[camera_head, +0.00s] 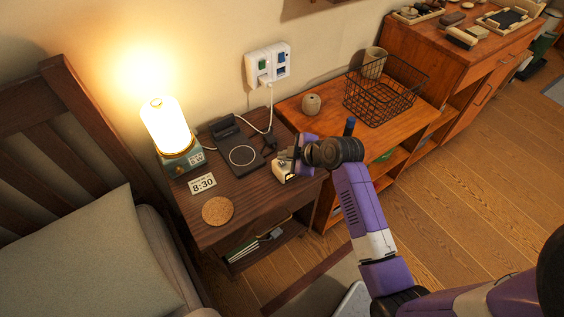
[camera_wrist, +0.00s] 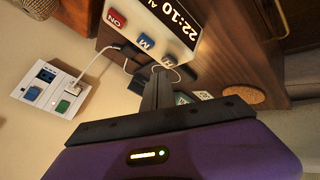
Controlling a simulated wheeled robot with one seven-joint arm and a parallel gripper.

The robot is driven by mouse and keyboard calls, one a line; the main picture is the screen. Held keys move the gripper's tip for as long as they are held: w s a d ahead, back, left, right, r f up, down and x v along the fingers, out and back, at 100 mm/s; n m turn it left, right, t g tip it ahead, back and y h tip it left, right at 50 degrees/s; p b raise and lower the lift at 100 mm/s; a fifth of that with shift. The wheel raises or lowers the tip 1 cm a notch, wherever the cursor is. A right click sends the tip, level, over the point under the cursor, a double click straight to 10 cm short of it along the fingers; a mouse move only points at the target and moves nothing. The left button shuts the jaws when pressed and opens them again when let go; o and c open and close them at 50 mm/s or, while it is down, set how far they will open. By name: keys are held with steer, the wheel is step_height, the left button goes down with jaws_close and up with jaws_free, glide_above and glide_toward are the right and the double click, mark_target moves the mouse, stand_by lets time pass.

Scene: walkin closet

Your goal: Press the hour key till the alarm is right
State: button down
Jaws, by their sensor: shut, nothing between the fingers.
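A white alarm clock (camera_head: 281,171) stands at the right side of the dark nightstand (camera_head: 250,190), partly hidden by my gripper (camera_head: 294,158). In the wrist view the clock (camera_wrist: 185,15) appears tilted, with a dark display reading 22:10 and letters starting "AL". Its top has a red ON key (camera_wrist: 116,18), a blue M key (camera_wrist: 145,40) and a third key (camera_wrist: 169,61), apparently marked H. My gripper (camera_wrist: 158,72) is shut and empty, its tips close to the third key; I cannot tell if they touch. A card (camera_head: 202,184) reads 8:30.
A lit lamp (camera_head: 168,128), a black charging pad (camera_head: 240,150) and a round cork coaster (camera_head: 217,211) share the nightstand. A wall outlet (camera_head: 268,64) has a white cable. A wire basket (camera_head: 385,95) stands on the orange shelf beyond.

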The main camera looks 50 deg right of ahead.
mark_target(284, 166)
steer(key=shift+f, duration=0.15)
steer(key=shift+f, duration=0.3)
steer(key=shift+f+b, duration=0.4)
steer(key=shift+b, duration=0.1)
stand_by(0.5)
steer(key=shift+r, duration=0.15)
steer(key=shift+r+p, duration=0.7)
steer(key=shift+p, duration=0.1)
steer(key=shift+r+p, duration=2.15)
steer(key=shift+r, duration=0.4)
